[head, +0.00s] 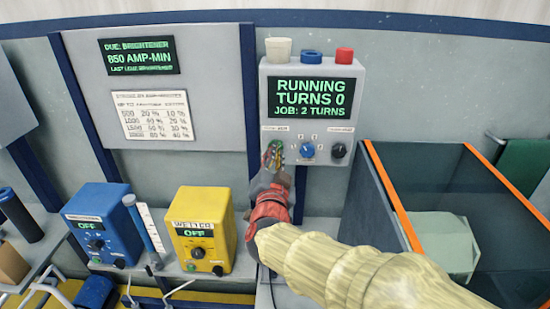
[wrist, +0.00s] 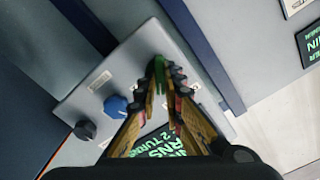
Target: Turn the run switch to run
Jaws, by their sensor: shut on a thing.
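The grey control box (head: 311,175) on the wall carries a screen (head: 310,98) reading RUNNING, TURNS 0, JOB: 2 TURNS. My gripper (head: 273,156) is at the box's lower left, over the run switch. In the wrist view, the green run switch (wrist: 159,74) sits between my fingertips (wrist: 162,82), and the gripper is shut on it. The fingers hide most of the switch, so its exact angle is hard to tell. A blue knob (head: 306,150) and a black knob (head: 338,150) are to its right, clear of the fingers.
White, blue and red pieces (head: 345,56) top the box. A blue unit (head: 108,222) and a yellow WETTER unit (head: 201,229), both showing OFF, stand at the lower left. A dark, orange-edged tank (head: 440,185) is to the right of my arm.

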